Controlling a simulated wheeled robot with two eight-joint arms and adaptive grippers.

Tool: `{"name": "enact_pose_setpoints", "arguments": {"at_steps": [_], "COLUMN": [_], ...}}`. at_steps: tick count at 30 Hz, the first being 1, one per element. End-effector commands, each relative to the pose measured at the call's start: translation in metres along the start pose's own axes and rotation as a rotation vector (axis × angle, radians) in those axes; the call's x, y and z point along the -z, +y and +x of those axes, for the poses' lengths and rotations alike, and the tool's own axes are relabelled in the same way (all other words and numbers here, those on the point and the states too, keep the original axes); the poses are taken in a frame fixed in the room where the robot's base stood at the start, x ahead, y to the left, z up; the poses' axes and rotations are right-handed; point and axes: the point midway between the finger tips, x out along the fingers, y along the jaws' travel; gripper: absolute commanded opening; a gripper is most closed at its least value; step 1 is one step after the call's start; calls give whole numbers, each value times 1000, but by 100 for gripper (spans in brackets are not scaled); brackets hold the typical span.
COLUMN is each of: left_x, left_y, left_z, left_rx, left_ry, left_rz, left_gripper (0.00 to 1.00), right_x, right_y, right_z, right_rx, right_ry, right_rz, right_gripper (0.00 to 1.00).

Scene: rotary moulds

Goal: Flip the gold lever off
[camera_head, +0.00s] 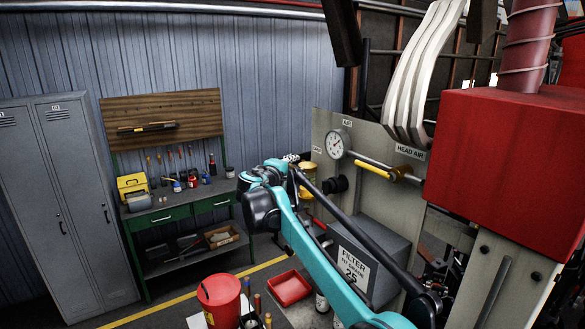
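The gold lever (380,171) is a yellow-gold handle on the pale panel (397,207), below and left of the HEAD AIR label (410,152). It lies along a grey pipe and slopes slightly down to the right. My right arm comes up from the bottom and folds back at a teal elbow, left of the panel. My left gripper is not in view.
A round gauge (336,144) and a black knob (335,185) are left of the lever. A grey filter box (380,255) stands below. A red housing (510,165) and pale hoses (415,70) crowd the right. A workbench (170,215) stands at the back left.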

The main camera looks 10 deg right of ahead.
Motion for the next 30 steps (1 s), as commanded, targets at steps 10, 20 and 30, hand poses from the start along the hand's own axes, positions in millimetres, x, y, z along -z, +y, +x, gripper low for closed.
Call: {"name": "enact_pose_setpoints", "arguments": {"at_steps": [10,20,30], "left_x": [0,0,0], "left_y": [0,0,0], "left_z": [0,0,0], "left_rx": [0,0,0], "left_ry": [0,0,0], "left_rz": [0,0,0], "left_gripper": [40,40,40], "right_x": [1,0,0], "right_y": [-1,-1,-1], "right_z": [-70,-113,-115], "right_rx": [0,1,1], "right_ry": [4,1,0], "right_rz": [-1,0,0], "right_gripper": [32,32,32]}}
